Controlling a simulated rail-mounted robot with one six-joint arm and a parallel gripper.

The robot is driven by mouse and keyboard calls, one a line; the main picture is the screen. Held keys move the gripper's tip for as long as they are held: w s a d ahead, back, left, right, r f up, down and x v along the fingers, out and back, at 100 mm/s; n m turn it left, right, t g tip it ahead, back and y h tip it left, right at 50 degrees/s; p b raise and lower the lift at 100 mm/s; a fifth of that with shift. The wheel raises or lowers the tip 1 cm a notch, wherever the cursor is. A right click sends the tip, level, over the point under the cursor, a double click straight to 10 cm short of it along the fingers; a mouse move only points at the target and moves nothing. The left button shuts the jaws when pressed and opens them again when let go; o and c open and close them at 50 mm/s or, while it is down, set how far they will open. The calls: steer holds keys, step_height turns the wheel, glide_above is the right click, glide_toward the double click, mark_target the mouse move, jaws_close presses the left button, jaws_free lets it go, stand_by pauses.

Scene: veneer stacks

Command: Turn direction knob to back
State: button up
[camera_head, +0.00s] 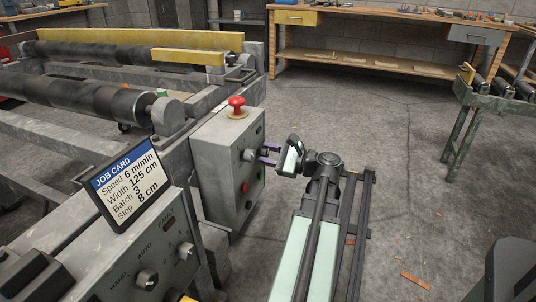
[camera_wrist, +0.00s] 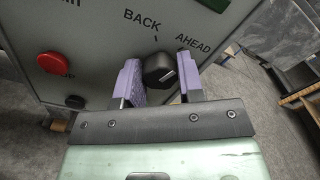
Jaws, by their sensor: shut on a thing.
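The direction knob (camera_wrist: 157,66) is black and sits on the grey panel, with the labels BACK (camera_wrist: 143,20) and AHEAD (camera_wrist: 194,41) printed beside it. A pale mark shows on its face, but I cannot tell for sure which label it points to. My gripper (camera_wrist: 160,80) has two purple fingers, one on each side of the knob, shut on it. In the head view my gripper (camera_head: 268,153) reaches from the right to the side of the control box (camera_head: 212,150), where the knob (camera_head: 249,155) is partly visible.
A red button (camera_wrist: 52,64) and a black button (camera_wrist: 75,102) are on the same panel. A red mushroom button (camera_head: 237,102) tops the box. A job card (camera_head: 128,185) stands on the nearer console. The floor (camera_head: 360,120) behind my arm is mostly clear.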

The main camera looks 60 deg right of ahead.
steer(key=n, duration=0.5)
steer(key=shift+n, duration=0.3)
steer(key=n, duration=0.5)
steer(key=shift+n, duration=0.3)
steer(key=o, duration=0.9)
steer(key=v, duration=1.1)
steer(key=shift+a+f, duration=0.1)
steer(key=shift+w, duration=0.1)
